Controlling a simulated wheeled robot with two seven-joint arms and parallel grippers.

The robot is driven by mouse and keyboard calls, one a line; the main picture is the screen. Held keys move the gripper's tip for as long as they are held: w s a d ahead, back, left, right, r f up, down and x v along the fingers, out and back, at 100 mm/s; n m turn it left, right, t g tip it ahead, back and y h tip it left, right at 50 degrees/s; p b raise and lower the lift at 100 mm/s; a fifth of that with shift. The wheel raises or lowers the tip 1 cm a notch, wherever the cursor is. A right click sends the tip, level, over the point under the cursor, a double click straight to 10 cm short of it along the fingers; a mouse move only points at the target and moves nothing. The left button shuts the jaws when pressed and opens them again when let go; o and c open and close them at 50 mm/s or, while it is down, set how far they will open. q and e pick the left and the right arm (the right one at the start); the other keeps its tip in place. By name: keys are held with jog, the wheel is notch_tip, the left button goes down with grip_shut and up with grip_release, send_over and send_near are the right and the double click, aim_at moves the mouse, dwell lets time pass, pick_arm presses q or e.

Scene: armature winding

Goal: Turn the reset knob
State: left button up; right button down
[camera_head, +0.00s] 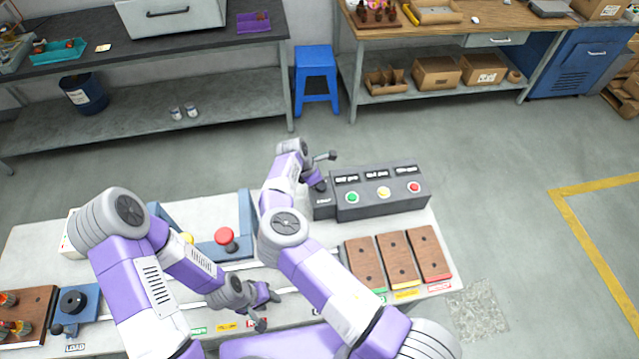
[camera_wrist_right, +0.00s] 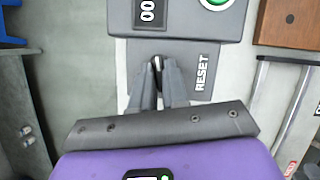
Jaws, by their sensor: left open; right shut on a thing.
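The dark reset panel (camera_head: 322,209) is at the left end of the counter box in the head view. In the right wrist view, the panel (camera_wrist_right: 225,55) carries a white RESET label. My right gripper (camera_head: 318,182) is over this panel, with its fingers shut on the reset knob. In the right wrist view, only a small part of the knob (camera_wrist_right: 157,62) shows between the fingertips of the right gripper (camera_wrist_right: 158,82); the fingers hide the rest. My left gripper (camera_head: 268,309) is open and empty over the front of the table, apart from the panel.
The counter box (camera_head: 385,208) has green, yellow and red buttons and small displays. Brown wooden boards (camera_head: 398,260) lie in front of it. A blue fixture with a red knob (camera_head: 226,238) stands left of my right arm. A dark winding device (camera_head: 74,300) is at far left.

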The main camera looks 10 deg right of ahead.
dwell(0.4)
jog(key=c, duration=1.1)
grip_release()
jog(key=shift+c, duration=0.2)
jog(key=v, duration=0.7)
jog(key=shift+r, duration=0.25)
jog(key=shift+a, duration=0.15)
